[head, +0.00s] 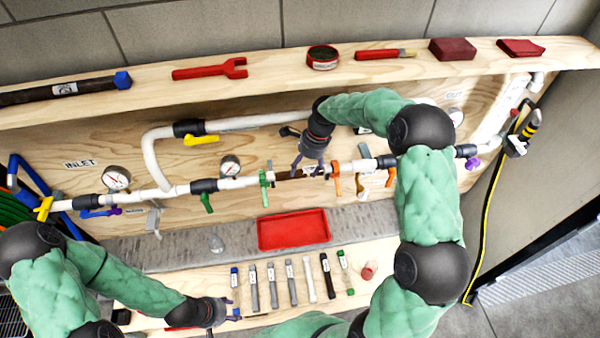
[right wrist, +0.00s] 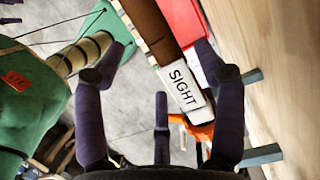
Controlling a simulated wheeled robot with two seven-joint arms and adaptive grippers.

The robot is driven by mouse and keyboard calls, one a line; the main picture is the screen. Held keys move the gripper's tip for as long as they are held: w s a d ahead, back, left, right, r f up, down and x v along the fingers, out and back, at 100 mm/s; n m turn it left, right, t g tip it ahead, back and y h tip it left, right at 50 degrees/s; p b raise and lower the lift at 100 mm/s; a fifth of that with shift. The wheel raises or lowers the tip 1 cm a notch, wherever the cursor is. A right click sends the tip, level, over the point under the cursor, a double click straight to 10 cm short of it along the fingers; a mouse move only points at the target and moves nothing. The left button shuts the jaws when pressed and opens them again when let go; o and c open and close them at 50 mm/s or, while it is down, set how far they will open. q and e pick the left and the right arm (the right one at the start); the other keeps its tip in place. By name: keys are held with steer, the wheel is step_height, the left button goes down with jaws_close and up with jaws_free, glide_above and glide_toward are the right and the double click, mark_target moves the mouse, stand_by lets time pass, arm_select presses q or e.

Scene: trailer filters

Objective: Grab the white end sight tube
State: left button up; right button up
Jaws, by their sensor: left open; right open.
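A tube with a white end labelled SIGHT (right wrist: 182,88) and a brown middle (right wrist: 152,22) shows in the right wrist view. In the head view it appears to sit in the pipe line (head: 288,175) between a green valve and an orange valve, partly hidden by my right gripper. My right gripper (head: 308,167) is open just above and in front of the line. In the right wrist view its spread fingers (right wrist: 150,62) lie either side of the tube; whether they touch it cannot be told. My left gripper (head: 231,307) is open low at the left of the tube row.
Several slim tubes, including a plain white one (head: 309,280), lie on the lower bench. A red tray (head: 293,229) lies behind them. The green-handled valve (head: 264,190) and orange-handled valve (head: 337,182) flank the gripper. The shelf (head: 270,92) overhangs the pipes.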

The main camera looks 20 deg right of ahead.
mark_target(300, 173)
steer(key=x, duration=0.2)
steer(key=shift+a+f, duration=0.2)
steer(key=shift+f, duration=0.05)
steer(key=shift+w+f, duration=0.1)
steer(key=shift+f, duration=0.2)
steer(key=c, duration=1.3)
steer(key=shift+r, duration=0.1)
